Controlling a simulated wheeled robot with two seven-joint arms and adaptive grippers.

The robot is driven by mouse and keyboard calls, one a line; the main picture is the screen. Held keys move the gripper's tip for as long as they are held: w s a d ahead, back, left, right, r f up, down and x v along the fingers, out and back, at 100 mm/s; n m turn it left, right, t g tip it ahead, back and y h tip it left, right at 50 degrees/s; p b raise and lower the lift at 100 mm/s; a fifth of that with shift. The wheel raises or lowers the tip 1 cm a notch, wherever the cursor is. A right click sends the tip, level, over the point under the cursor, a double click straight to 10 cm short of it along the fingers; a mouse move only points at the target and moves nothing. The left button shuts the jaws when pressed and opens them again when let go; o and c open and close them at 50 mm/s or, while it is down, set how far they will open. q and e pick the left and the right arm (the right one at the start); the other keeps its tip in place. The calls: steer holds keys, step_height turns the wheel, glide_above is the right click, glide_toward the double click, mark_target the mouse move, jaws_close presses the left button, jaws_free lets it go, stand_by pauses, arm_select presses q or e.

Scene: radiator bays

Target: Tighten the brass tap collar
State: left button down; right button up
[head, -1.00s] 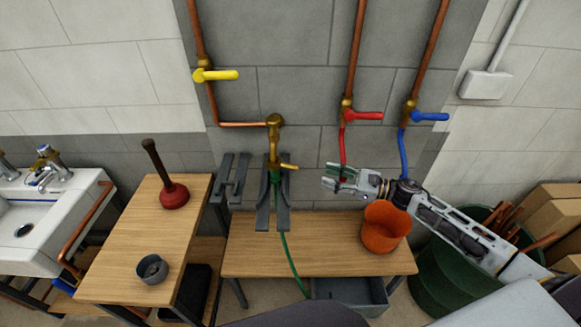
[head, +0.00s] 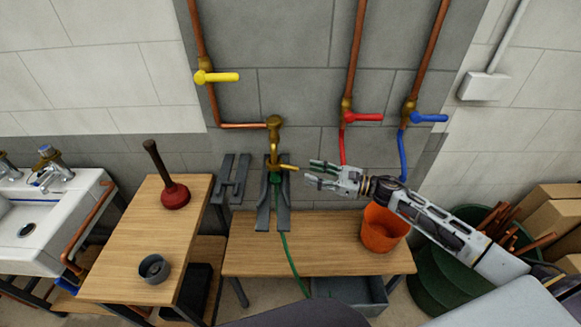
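The brass tap (head: 274,140) comes out of the grey wall at the centre, with a small brass lever (head: 289,167) pointing right. Its collar (head: 274,168) is small at the lower end of the tap, above a green hose fitting (head: 275,179); I cannot make out its detail. My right gripper (head: 312,174) comes in from the right, with its fingers apart and nothing between them. It points left at the tap, a short way right of the lever and apart from it. My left gripper is not in view.
An orange bucket (head: 383,228) stands on the wooden bench (head: 290,257) below my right arm. Grey brackets (head: 233,178) stand beside the tap. A plunger (head: 174,194) and grey cup (head: 153,268) are on the left table. Red (head: 364,117) and blue (head: 430,117) valve handles are above my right arm.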

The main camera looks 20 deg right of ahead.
mark_target(282, 165)
steer(key=shift+p+x, duration=1.05)
steer(key=shift+x, duration=3.15)
jaws_close()
